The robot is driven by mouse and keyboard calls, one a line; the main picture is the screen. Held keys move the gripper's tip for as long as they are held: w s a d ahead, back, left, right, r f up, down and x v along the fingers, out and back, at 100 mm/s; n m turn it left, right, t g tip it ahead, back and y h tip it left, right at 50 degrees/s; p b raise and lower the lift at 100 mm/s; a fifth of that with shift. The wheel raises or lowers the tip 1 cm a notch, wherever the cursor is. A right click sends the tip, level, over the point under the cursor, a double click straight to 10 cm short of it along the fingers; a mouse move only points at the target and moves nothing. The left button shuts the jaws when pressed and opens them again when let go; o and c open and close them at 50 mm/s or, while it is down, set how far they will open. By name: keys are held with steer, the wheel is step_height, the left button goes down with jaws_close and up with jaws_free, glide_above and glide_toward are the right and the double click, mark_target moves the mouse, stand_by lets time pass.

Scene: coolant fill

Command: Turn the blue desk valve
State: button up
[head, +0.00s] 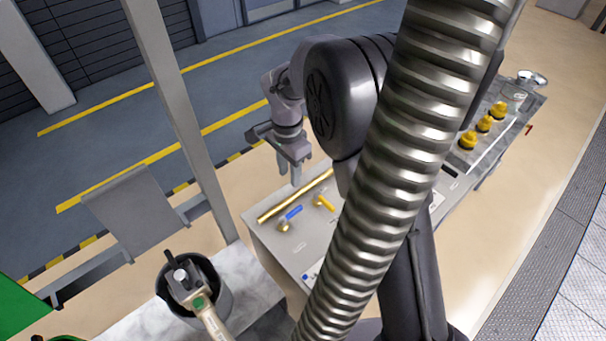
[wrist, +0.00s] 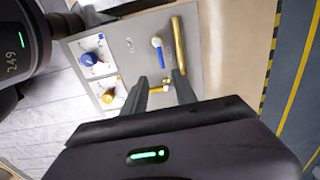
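A blue lever valve (head: 291,213) with a brass body lies on the grey desk panel (head: 262,236), near the brass pipe (head: 290,198). In the wrist view the blue lever (wrist: 161,59) is just beyond my fingertips. My gripper (head: 290,178) points down above the far edge of the desk, up and apart from the lever. In the wrist view my gripper (wrist: 160,78) has its two fingers apart, with nothing held between them. A yellow lever valve (head: 325,203) stands to the right of the blue one; it appears between my fingers in the wrist view (wrist: 157,87).
A blue knob (wrist: 88,59) and a yellow knob (wrist: 108,97) sit on white plates at the panel's left in the wrist view. Several yellow-capped fittings (head: 484,124) stand at the desk's far right. A dark bucket (head: 222,300) stands lower left. A post (head: 180,110) rises left.

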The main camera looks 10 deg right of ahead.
mark_target(290, 213)
steer(key=f, duration=0.5)
steer(key=f+b, duration=0.1)
steer(key=f, duration=0.5)
steer(key=f+b, duration=0.1)
steer(key=f, duration=0.5)
steer(key=shift+s+a+f, duration=0.15)
steer(key=shift+a+f, duration=0.1)
steer(key=shift+a, duration=0.05)
jaws_close()
stand_by(0.5)
